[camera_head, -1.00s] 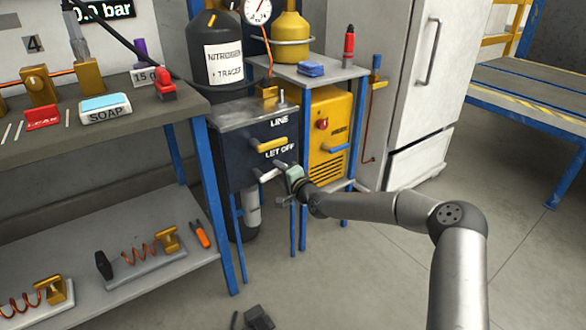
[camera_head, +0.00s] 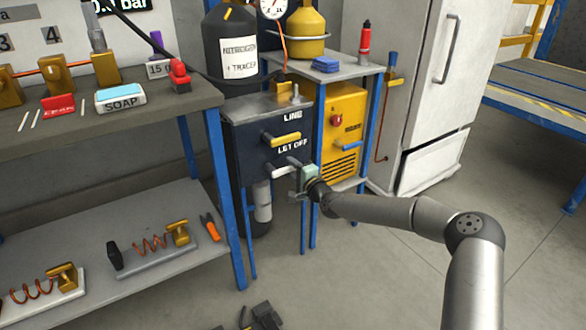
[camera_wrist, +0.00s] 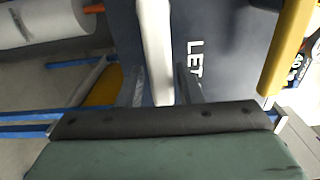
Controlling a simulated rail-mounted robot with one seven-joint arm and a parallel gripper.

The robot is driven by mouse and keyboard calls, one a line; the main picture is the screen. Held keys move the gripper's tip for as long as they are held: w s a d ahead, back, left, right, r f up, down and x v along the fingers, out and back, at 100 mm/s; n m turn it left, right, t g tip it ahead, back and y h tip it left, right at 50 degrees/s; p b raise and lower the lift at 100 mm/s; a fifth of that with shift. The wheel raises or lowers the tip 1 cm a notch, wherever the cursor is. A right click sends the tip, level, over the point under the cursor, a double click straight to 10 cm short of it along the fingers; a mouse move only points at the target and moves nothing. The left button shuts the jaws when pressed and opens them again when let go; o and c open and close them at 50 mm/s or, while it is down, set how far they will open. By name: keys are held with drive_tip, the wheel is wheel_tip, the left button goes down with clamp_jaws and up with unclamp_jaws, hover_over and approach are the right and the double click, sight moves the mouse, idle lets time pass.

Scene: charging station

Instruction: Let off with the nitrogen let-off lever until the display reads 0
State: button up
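The let-off lever (camera_head: 281,172) is a pale handle on the front of a dark blue panel box (camera_head: 245,143), beneath the words LET OFF. My gripper (camera_head: 301,176) is at this lever's free end. In the wrist view, the white lever (camera_wrist: 155,45) runs between the two grey fingers of my gripper (camera_wrist: 162,83), close beside both. The fingers look apart, with a narrow strip of panel showing beside the lever; firm contact cannot be made out.
A yellow LINE lever (camera_head: 284,139) sits just above, and appears close at right in the wrist view (camera_wrist: 287,45). The nitrogen cylinder (camera_head: 230,85) stands behind the box. A yellow machine (camera_head: 345,125) is to the right, a workbench (camera_head: 190,105) to the left.

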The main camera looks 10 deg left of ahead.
drive_tip(key=shift+o, duration=0.3)
drive_tip(key=shift+d, duration=0.1)
drive_tip(key=shift+s+d+r, duration=0.1)
drive_tip(key=shift+s+d, duration=0.1)
drive_tip(key=p+v, duration=0.4)
drive_tip(key=v, duration=1.2)
drive_tip(key=shift+s+d, duration=0.2)
drive_tip(key=shift+s, duration=0.1)
drive_tip(key=shift+p, duration=0.3)
